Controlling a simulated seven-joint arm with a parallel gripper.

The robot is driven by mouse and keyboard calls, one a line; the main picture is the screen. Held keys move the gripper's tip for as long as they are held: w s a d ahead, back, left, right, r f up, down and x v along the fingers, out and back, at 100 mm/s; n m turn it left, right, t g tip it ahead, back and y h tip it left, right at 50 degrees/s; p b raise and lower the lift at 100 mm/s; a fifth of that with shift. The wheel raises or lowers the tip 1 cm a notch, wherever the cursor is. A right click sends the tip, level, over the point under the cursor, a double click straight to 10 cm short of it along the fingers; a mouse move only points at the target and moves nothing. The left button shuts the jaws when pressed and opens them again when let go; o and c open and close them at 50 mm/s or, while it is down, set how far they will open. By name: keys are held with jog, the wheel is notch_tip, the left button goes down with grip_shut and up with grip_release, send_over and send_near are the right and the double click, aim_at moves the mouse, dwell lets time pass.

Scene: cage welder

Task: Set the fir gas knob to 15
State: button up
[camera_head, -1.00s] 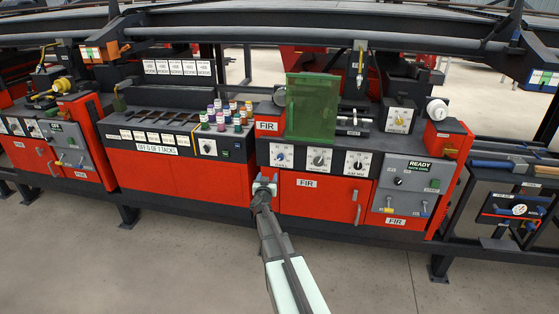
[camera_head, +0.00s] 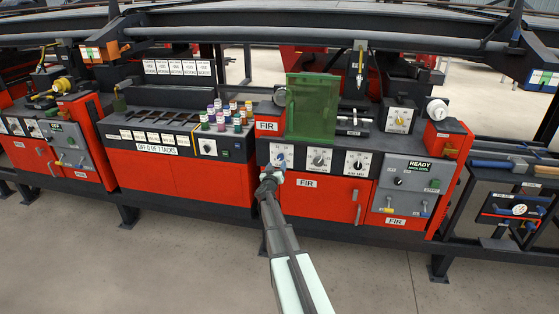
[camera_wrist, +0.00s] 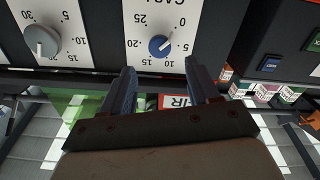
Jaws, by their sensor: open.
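The fir gas knob is a small round blue knob (camera_head: 281,157) on the leftmost white dial plate of the FIR station. In the wrist view, where the plate appears upside down, the blue knob (camera_wrist: 160,45) has a pale mark pointing up and right, toward the 0-to-5 side of the scale. The 15 lies at its lower left in that view. My gripper (camera_head: 271,178) is open and empty, just below and left of the dial in the head view. In the wrist view, the fingertips (camera_wrist: 161,70) lie either side of the knob's line, apparently short of it.
A grey knob (camera_wrist: 41,41) on the neighbouring dial plate is close beside. A dark panel with a blue button (camera_wrist: 269,63) lies on the other side. The red FIR cabinet door (camera_head: 325,197) is below the dials, and a green screen (camera_head: 311,107) stands above.

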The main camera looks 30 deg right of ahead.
aim_at(280, 158)
jog(key=x, duration=0.7)
jog(key=c, duration=1)
